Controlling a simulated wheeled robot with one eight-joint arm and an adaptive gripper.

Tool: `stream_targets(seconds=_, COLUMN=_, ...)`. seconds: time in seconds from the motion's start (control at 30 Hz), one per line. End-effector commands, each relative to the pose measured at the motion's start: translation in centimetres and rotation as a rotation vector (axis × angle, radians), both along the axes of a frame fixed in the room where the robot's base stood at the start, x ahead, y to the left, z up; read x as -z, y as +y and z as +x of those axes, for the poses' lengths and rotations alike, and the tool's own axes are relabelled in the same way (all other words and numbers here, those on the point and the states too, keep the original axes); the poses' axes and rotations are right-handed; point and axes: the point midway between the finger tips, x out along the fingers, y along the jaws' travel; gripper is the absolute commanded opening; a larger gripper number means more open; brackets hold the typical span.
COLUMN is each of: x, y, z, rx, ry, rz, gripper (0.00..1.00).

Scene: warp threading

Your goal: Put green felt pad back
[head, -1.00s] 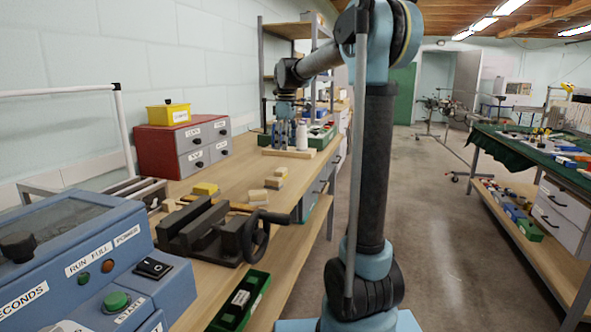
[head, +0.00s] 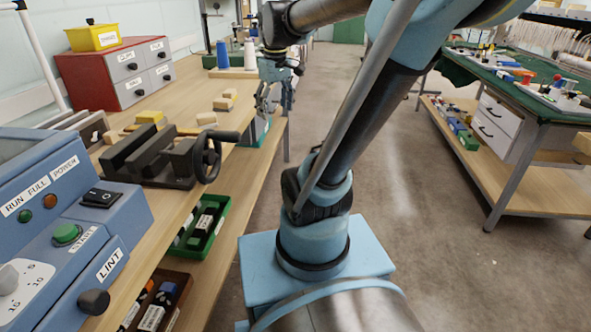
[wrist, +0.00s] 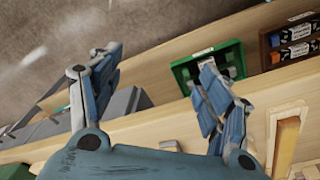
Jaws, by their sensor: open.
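I cannot make out a green felt pad for certain in either view. My gripper (head: 264,104) hangs off the bench's aisle-side edge, beyond the vise. In the wrist view my gripper (wrist: 160,62) has its two fingers spread wide, with nothing between them. Below it are the bench edge and the lower shelf.
A green bin (head: 203,226) and a brown bin (head: 150,300) sit on the lower shelf. A dark vise (head: 165,160), small wood blocks (head: 223,103) and a red drawer cabinet (head: 115,75) stand on the bench. A green-covered table (head: 455,72) is right, across the open aisle.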

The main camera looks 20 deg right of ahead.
Motion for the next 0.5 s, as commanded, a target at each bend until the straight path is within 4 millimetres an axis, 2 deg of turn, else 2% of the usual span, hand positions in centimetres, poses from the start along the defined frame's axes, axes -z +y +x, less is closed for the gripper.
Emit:
stream_targets(seconds=0.03, x=1.3, y=-0.5, z=-1.7, rx=0.043, ry=-0.007, rz=0.003, gripper=0.71)
stream_targets(seconds=0.3, x=8.1, y=-2.4, z=-8.6, rx=0.272, ry=-0.042, rz=0.028, gripper=0.71)
stream_targets(seconds=0.5, x=12.7, y=-3.2, z=-12.1, rx=0.411, ry=-0.066, rz=0.046, gripper=0.71)
